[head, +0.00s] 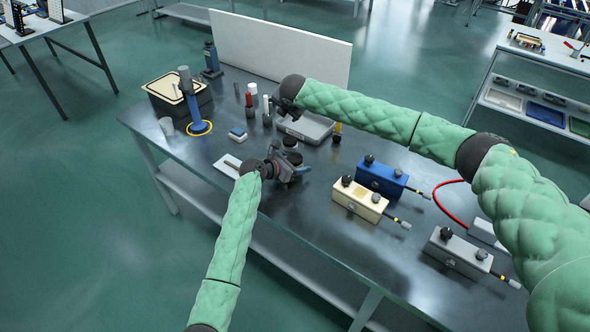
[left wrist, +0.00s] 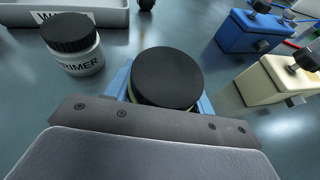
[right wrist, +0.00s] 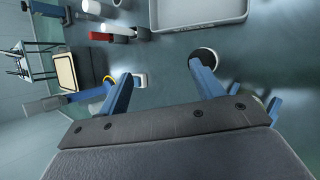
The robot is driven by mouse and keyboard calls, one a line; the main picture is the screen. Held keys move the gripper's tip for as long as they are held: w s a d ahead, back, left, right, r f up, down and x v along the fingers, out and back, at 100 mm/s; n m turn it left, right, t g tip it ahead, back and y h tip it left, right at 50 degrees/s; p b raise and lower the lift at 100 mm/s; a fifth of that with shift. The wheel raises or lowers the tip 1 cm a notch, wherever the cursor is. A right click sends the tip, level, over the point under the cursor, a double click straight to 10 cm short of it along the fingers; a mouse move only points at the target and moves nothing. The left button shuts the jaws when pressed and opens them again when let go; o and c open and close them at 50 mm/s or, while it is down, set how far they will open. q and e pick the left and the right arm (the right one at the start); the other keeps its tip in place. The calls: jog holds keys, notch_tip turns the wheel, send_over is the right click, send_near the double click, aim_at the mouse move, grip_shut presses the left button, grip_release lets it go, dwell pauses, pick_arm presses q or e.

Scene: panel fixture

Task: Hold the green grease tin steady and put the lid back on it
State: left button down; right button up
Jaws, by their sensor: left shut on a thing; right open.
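The grease tin (left wrist: 158,103) stands between the blue fingers of my left gripper (left wrist: 165,95), which is shut on it; only a thin yellowish-green strip of its side shows. A round black lid (left wrist: 167,76) sits over its top and looks level; whether it is fully seated I cannot tell. In the head view my left gripper (head: 287,168) is low at the table's near side. My right gripper (right wrist: 163,90) is open and empty. In the head view it (head: 286,106) hangs beside the grey tray, behind the tin.
A white PRIMER jar (left wrist: 83,60) with a black lid stands just behind the tin. The grey tray (head: 317,137) is beyond it. Blue (head: 380,177) and cream (head: 357,203) boxes stand to the right. Red (head: 249,100) and white-topped pieces stand at the left.

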jog(key=w+a+r+n+t+y, duration=0.2)
jog(key=a+r+n+t+y, duration=0.15)
jog(key=r, duration=0.25)
jog(key=w+a+r+n+t+y, duration=0.2)
jog(key=a+r+n+y, duration=0.2)
jog(key=r, duration=0.2)
jog(key=s+a+r+n+g+y, duration=0.3)
jog(key=s+a+n+g+y, duration=0.5)
jog(key=n, duration=0.5)
jog(key=s+f+n+g+h, duration=0.3)
jog(key=s+f+n+g, duration=0.1)
jog(key=s+f+n, duration=0.15)
jog(key=n+g+h, duration=0.1)
jog(key=n+h, duration=0.4)
jog(key=h, duration=0.9)
send_over(295, 157)
jog(key=a, duration=0.1)
jog(key=f, duration=1.1)
jog(key=shift+s+a, duration=0.1)
jog(key=shift+s, duration=0.1)
jog(key=shift+w+d+h, duration=0.15)
jog(key=shift+d+h, duration=0.1)
jog(key=shift+d, duration=0.35)
jog(key=shift+f, duration=0.1)
jog(key=shift+f, duration=3.9)
